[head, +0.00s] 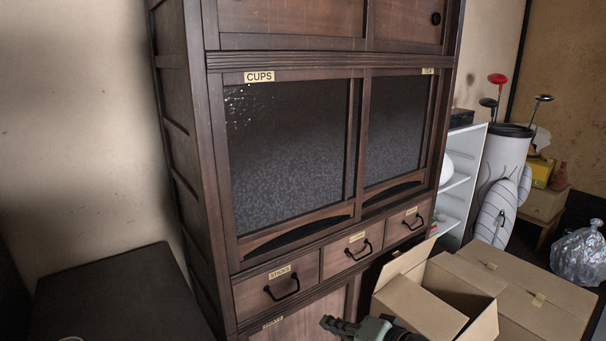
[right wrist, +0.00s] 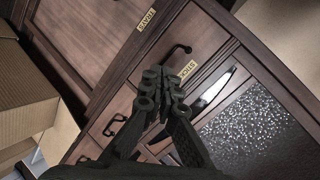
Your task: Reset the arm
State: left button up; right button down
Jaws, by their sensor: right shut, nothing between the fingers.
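My right gripper (head: 335,325) shows at the bottom edge of the head view, in front of the cabinet's lower part and left of an open cardboard box. In the right wrist view its fingers (right wrist: 168,78) are together with nothing between them. They appear in front of the drawer labelled STICKS (right wrist: 205,35), overlapping the area by its dark handle (right wrist: 178,50); I cannot tell the exact gap. In the head view, that drawer (head: 303,268) looks shut. My left gripper is not in view.
The tall wooden cabinet (head: 215,130) has glass panels labelled CUPS and another label. Open cardboard box (head: 420,305) stands close right of my gripper. A dark low surface (head: 120,290) is at the left. A white shelf (head: 463,165) and a golf bag (head: 505,160) stand behind, right.

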jog(key=s+d+f+n+g+h, duration=0.1)
jog(key=s+d+f+n+h, duration=0.15)
jog(key=s+d+f, duration=0.35)
jog(key=s+d+f+n+g+h, duration=0.1)
jog(key=s+d+f+g+h, duration=0.25)
jog(key=f, duration=0.55)
jog(key=s+d+f+n+g+h, duration=0.1)
jog(key=s+d+f+h, duration=0.1)
jog(key=s+d, duration=0.4)
jog(key=s+d+f+n+g+h, duration=0.1)
jog(key=s+d+f, duration=0.4)
jog(key=s, duration=0.5)
jog(key=shift+s+d+f+n+h, duration=0.3)
jog(key=shift+d+n+h, duration=0.1)
jog(key=shift+d+n, duration=0.05)
